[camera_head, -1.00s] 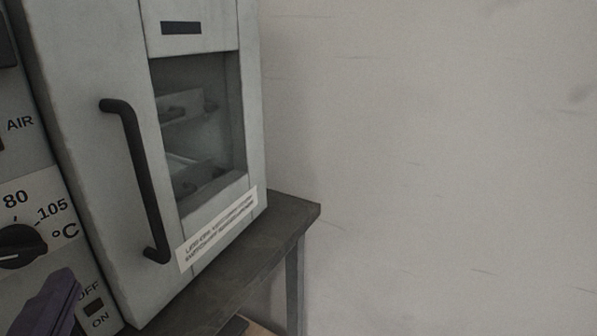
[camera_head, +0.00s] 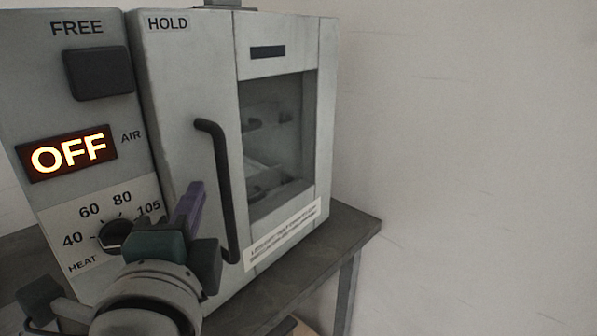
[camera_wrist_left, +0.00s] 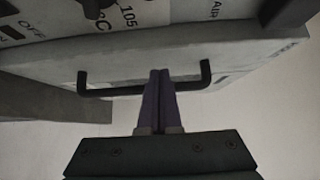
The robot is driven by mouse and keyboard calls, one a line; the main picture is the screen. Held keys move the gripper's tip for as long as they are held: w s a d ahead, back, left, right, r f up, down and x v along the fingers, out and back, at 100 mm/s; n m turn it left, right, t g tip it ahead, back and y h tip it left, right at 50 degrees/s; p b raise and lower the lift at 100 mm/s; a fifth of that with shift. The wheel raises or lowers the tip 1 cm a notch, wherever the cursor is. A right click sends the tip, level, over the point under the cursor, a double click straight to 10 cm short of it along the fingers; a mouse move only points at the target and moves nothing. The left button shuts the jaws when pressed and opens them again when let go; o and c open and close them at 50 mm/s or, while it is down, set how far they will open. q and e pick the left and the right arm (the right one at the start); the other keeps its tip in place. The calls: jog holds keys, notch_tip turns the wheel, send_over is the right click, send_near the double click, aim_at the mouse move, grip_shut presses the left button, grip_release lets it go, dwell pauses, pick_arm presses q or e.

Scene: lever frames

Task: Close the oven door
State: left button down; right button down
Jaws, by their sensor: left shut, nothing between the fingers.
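The pale grey oven (camera_head: 185,60) fills the left and middle of the head view. Its door (camera_head: 180,100) has a dark window and a black vertical handle (camera_head: 224,180). The door face stands beside the control panel with a dark seam between; I cannot tell if it is fully shut. My left gripper (camera_head: 196,190) has its purple fingers pressed together, empty, just left of the handle in the picture. In the left wrist view the shut fingers (camera_wrist_left: 160,74) reach across the handle (camera_wrist_left: 100,92); contact is unclear. My right gripper is not in view.
The control panel (camera_head: 60,110) carries a lit OFF display (camera_head: 68,153), a black button (camera_head: 98,73) and a heat dial (camera_head: 116,235). The oven stands on a dark table (camera_head: 350,228). A bare pale wall (camera_head: 470,140) lies to the right, with free room before it.

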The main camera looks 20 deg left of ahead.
aim_at(168, 188)
pick_arm(q)
jog(key=shift+w+a, duration=0.25)
jog(key=shift+a, duration=0.55)
jog(key=shift+a, duration=0.1)
jog(key=shift+w+a+f+m+t+h, duration=0.1)
jog(key=shift+a+m+t+h, duration=0.15)
jog(key=shift+a, duration=0.3)
jog(key=shift+w+a+r+m+h, duration=0.15)
jog(key=shift+a+h, duration=0.2)
jog(key=shift+a, duration=0.25)
jog(key=shift+w+a+f+m+t+h, duration=0.1)
jog(key=shift+a+f+m+t+h, duration=0.15)
jog(key=shift+a, duration=0.3)
jog(key=shift+r, duration=0.1)
